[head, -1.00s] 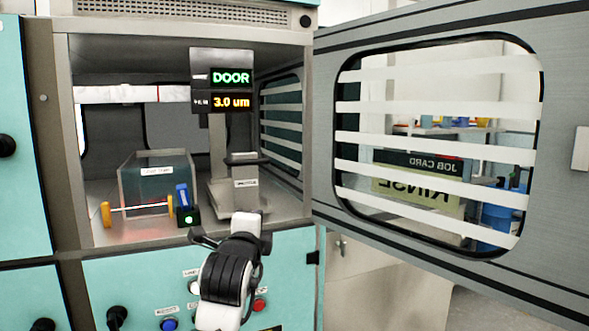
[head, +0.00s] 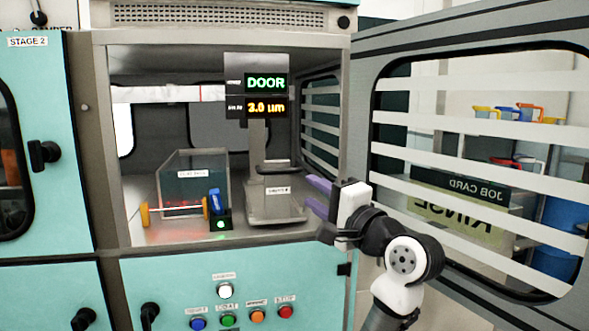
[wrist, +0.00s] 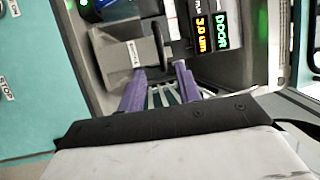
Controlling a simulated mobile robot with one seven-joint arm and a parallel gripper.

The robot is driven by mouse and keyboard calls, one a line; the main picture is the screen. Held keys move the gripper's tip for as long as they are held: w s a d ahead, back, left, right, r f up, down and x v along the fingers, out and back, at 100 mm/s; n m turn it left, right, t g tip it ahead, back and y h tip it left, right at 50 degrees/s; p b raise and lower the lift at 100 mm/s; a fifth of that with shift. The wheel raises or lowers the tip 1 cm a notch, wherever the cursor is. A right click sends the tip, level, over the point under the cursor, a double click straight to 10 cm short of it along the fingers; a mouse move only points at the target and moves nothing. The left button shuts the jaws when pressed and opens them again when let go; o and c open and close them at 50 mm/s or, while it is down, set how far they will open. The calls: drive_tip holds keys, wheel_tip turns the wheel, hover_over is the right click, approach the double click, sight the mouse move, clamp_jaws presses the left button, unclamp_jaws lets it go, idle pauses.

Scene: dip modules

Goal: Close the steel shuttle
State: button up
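The steel shuttle (head: 272,208) is a grey metal carriage with a small label and a dark bar on top. It stands inside the open cabinet, right of the middle, below the display. My gripper (head: 317,197) is at the right side of the cabinet opening, its purple fingers pointing left towards the shuttle. The fingers are apart with nothing seen between them. In the wrist view the shuttle's labelled grey body (wrist: 125,60) and dark bar lie just beyond the fingertips (wrist: 160,78). I cannot tell whether a finger touches it.
The display (head: 257,95) reads DOOR and 3.0 um. A clear tank (head: 192,180), an orange-ended rod (head: 145,214) and a blue-topped black block (head: 218,218) stand left of the shuttle. The slatted cabinet door (head: 470,135) is swung open at right. Buttons (head: 257,316) line the lower panel.

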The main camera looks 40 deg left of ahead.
sight(282, 173)
drive_tip(key=p+x, duration=0.3)
drive_tip(key=x, duration=0.9)
drive_tip(key=shift+a, duration=0.3)
clamp_jaws()
